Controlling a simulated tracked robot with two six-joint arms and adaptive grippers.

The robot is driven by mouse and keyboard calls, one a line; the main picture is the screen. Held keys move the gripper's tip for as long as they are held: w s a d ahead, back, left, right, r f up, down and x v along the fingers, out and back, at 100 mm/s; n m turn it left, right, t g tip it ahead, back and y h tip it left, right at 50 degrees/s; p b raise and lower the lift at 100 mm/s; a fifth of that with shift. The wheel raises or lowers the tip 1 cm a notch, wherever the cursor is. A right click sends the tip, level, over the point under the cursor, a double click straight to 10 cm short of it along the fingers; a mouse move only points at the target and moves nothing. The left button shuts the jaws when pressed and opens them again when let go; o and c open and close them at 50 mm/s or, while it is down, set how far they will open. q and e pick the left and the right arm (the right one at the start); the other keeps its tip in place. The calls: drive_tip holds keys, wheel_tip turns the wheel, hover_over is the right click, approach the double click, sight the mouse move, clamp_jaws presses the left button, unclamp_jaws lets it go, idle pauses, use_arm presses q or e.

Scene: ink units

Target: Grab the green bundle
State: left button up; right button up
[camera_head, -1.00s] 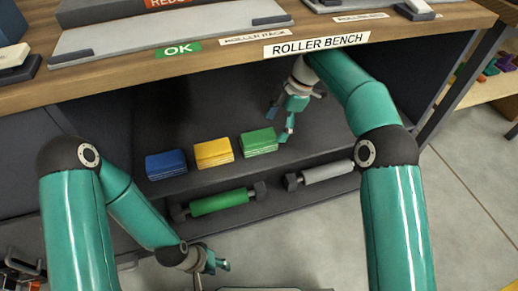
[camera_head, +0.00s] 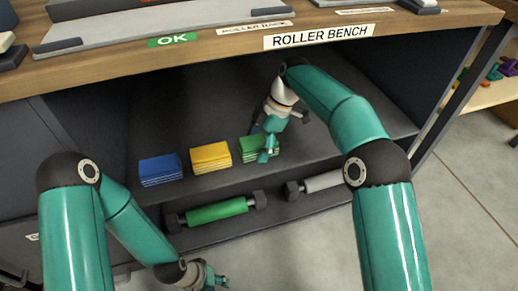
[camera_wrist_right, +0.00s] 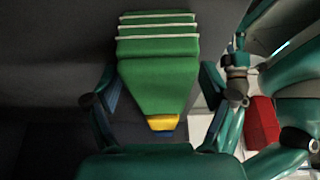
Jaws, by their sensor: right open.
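The green bundle (camera_head: 247,143), a stack with pale bands, sits on the dark shelf under the bench, at the right end of a row of bundles. My right gripper (camera_head: 264,143) is at the bundle and partly covers it. In the right wrist view the green bundle (camera_wrist_right: 158,65) lies between the two open fingers of the gripper (camera_wrist_right: 160,90), with a gap showing on each side. My left gripper (camera_head: 218,281) is low at the bottom of the head view, away from the shelf; its fingers are too small to judge.
A yellow bundle (camera_head: 210,157) and a blue bundle (camera_head: 160,169) stand left of the green one. A green roller (camera_head: 216,211) and a grey roller (camera_head: 322,182) lie on the lower ledge. The bench top (camera_head: 120,66) overhangs the shelf.

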drive_tip(key=shift+f, duration=0.3)
idle(0.5)
drive_tip(key=shift+c, duration=0.3)
drive_tip(key=c, duration=1.3)
drive_tip(key=shift+r, duration=0.1)
